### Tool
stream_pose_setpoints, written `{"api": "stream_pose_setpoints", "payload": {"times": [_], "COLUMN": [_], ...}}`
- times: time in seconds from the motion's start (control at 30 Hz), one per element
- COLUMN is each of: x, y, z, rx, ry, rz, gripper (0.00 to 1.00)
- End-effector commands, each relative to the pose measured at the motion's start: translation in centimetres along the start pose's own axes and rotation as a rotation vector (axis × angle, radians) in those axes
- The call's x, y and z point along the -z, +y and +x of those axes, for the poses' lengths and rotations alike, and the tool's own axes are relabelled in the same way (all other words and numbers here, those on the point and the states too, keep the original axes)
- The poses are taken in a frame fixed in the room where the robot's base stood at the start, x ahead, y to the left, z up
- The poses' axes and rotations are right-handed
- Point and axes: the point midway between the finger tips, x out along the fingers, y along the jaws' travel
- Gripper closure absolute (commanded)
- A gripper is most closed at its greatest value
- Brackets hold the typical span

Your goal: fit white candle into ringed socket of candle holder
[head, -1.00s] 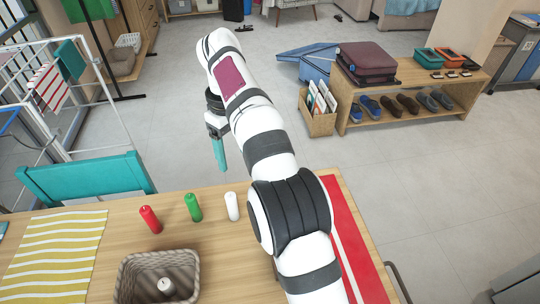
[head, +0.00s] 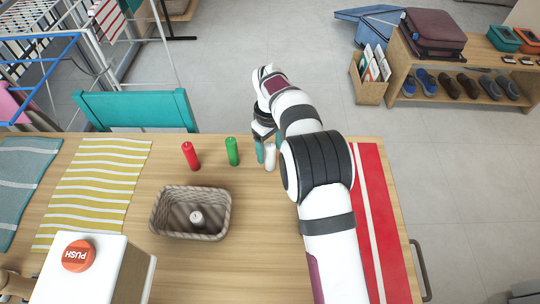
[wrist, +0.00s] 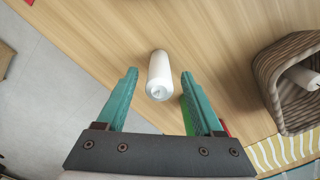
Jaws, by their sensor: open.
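The white candle (head: 270,158) stands upright on the table, rightmost in a row of candles. It also shows in the wrist view (wrist: 159,80), between my two teal fingers. My gripper (wrist: 158,76) is open, with a finger on each side of the candle and gaps showing. In the head view, my gripper (head: 266,150) is low at the far table edge, partly hidden by my arm. I cannot make out a candle holder with a ringed socket; a wooden piece (head: 12,286) at the lower left is cut off and unclear.
A green candle (head: 232,152) and a red candle (head: 190,156) stand left of the white one. A woven basket (head: 160,226) holds a pale candle-like piece (head: 197,218). A white box with a red PUSH button (head: 79,256) stands at front left. Bare table lies right of the basket.

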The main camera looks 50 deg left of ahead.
Motion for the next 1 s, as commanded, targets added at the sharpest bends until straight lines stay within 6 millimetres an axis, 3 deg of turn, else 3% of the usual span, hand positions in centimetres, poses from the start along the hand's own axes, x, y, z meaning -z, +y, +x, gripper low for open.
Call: {"api": "stream_pose_setpoints", "payload": {"times": [0.07,0.47,0.83,1.0], "x": [0.0,0.0,0.0,0.1], "y": [0.0,0.0,0.0,0.1], "z": [0.0,-0.1,-0.3,-2.0], "rx": [0.000,-0.001,-0.001,-0.003], "ry": [0.000,0.000,0.001,0.002], "rz": [0.000,-0.001,-0.001,-0.002], "gripper": [0.31,1.00,1.00,1.00]}}
